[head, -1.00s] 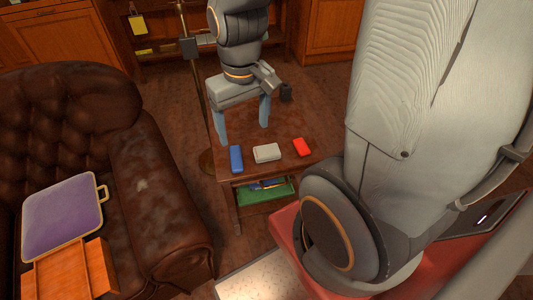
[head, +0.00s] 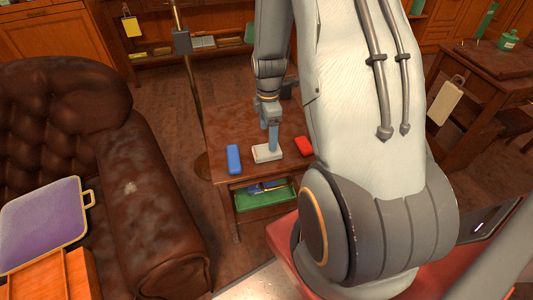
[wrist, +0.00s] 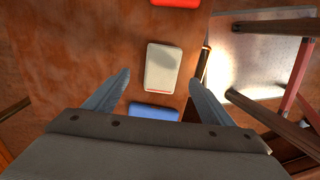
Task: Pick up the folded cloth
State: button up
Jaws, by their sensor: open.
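The folded cloth looks like the pale cream, rounded block (head: 263,155) on the small wooden table (head: 235,125); in the wrist view the cloth (wrist: 162,68) lies between the fingertips' lines, with a thin red line along its near edge. My gripper (head: 272,147) points down over the cloth. In the wrist view its two fingers (wrist: 157,78) are spread wide to either side, with nothing between them held. I cannot tell how high the tips are above the cloth.
A blue block (head: 233,159) lies left of the cloth and a red block (head: 304,146) right of it, both close by. A green tray (head: 262,197) sits under the tabletop. A brown leather sofa (head: 165,205) and a brass pole (head: 186,85) stand left of the table.

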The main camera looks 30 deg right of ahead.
aim_at(267, 149)
jog(key=shift+s+a+f+p, duration=0.1)
jog(key=shift+a+f+p, duration=0.1)
jog(key=shift+f, duration=1.55)
jog(key=shift+a+f+p, duration=0.15)
jog(key=shift+f+p, duration=0.05)
jog(key=shift+f, duration=1.5)
jog(key=shift+c, duration=0.3)
jog(key=c, duration=1.2)
notch_tip(267, 149, up, 10)
jog(key=shift+r+b, duration=0.1)
jog(key=shift+b, duration=0.2)
